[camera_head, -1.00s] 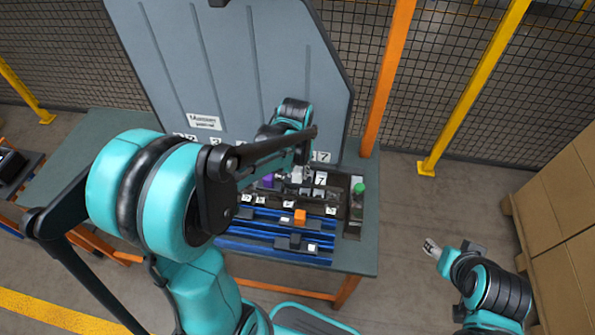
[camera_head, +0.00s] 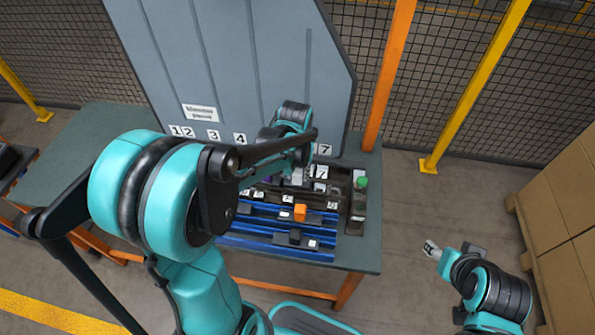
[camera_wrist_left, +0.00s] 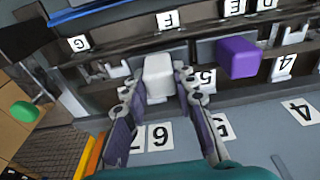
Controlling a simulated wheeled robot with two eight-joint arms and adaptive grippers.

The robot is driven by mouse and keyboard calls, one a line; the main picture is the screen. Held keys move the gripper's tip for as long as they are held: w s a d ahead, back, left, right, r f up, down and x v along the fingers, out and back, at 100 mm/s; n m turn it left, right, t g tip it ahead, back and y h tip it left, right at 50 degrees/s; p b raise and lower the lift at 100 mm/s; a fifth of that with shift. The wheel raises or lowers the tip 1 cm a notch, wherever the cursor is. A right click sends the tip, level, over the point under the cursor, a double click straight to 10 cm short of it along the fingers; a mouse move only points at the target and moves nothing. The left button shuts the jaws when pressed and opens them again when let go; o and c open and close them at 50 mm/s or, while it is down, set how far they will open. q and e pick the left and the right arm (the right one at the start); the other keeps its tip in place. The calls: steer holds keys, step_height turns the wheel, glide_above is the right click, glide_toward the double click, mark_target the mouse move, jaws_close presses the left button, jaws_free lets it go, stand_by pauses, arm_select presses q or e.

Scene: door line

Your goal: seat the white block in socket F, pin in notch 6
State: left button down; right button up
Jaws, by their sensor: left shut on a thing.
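The white block (camera_wrist_left: 158,76) is between the fingertips of my left gripper (camera_wrist_left: 157,86) in the left wrist view. My left gripper is shut on it. The label F (camera_wrist_left: 168,20) is on a dark rail beyond the block, with label G (camera_wrist_left: 78,43) to its left and label E (camera_wrist_left: 235,8) to its right. Number label 6 (camera_wrist_left: 160,137) lies on the grey surface below the block. The block's pin and notch 6 cannot be made out. In the head view my left forearm hides much of the fixture. My right gripper (camera_head: 432,249) hangs away from the table at right.
A purple block (camera_wrist_left: 238,57) sits on the rail just right of the white block. An orange block (camera_head: 300,212) and a black block (camera_head: 295,237) sit on blue rails (camera_head: 268,247) nearer me. A green-topped thing (camera_head: 361,183) stands at the right. A tall grey panel (camera_head: 235,60) rises behind.

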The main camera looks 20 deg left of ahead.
arm_select(q)
steer(key=shift+f, duration=0.3)
steer(key=c, duration=1.1)
jaws_free()
steer(key=shift+c, duration=0.2)
steer(key=shift+r, duration=0.1)
step_height(320, 180, up, 12)
steer(key=s, duration=0.1)
steer(key=shift+s+d, duration=0.15)
steer(key=shift+s, duration=0.05)
steer(key=s+d+f+m+t, duration=0.1)
steer(key=s+d+t, duration=0.1)
steer(key=s, duration=0.3)
steer(key=s+d+f+m+t, duration=0.2)
steer(key=s+d+t, duration=0.1)
steer(key=s, duration=0.3)
steer(key=shift+t, duration=0.4)
